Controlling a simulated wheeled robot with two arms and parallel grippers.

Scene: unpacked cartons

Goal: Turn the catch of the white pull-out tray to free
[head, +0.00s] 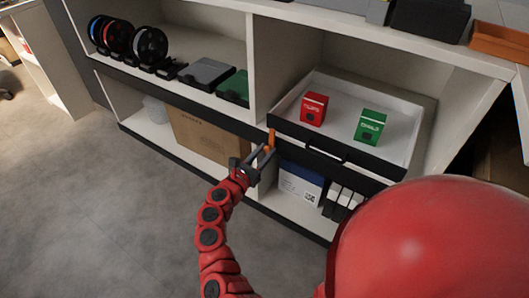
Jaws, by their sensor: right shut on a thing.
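The white pull-out tray (420,112) sits in the right bay of the shelf unit, with a dark front edge. It holds a red box (313,108) and a green box (370,126). The orange catch (271,137) stands upright near the tray's front left corner. My right gripper (264,153) reaches up to it from below and is shut on it. The fingers hide the catch's lower part. My left gripper is not in view.
Below stand a brown carton (207,135), a white and blue box (299,182) and dark binders (340,202). The grey floor (90,210) at left is clear.

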